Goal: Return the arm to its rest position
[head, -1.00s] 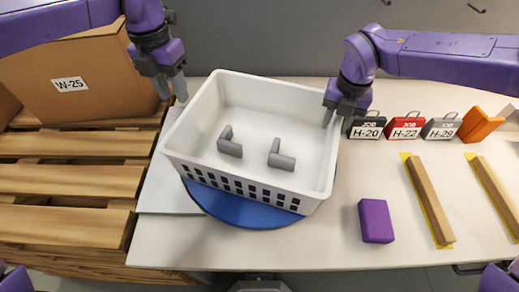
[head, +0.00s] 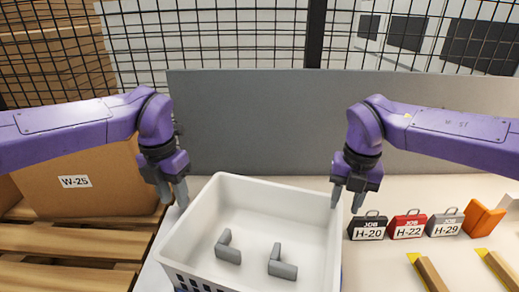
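My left gripper (head: 173,193) hangs fingers-down just left of the white basket (head: 285,190), near its back left corner. Its two fingers are apart with nothing between them. My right gripper (head: 347,198) hangs fingers-down by the basket's back right corner, with its two fingers apart and empty. Both forearms come in from the sides, at about the same height in the head view. Two grey L-shaped parts lie in the basket, one on the left (head: 228,248) and one on the right (head: 281,264). The basket's front is cut off by the frame.
A cardboard box (head: 110,185) labelled W-25 stands on a wooden pallet (head: 60,240) at left. Black (head: 368,228), red (head: 407,226) and grey (head: 444,224) job cases and an orange object (head: 482,218) stand right of the basket. A grey panel (head: 260,120) stands behind the table.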

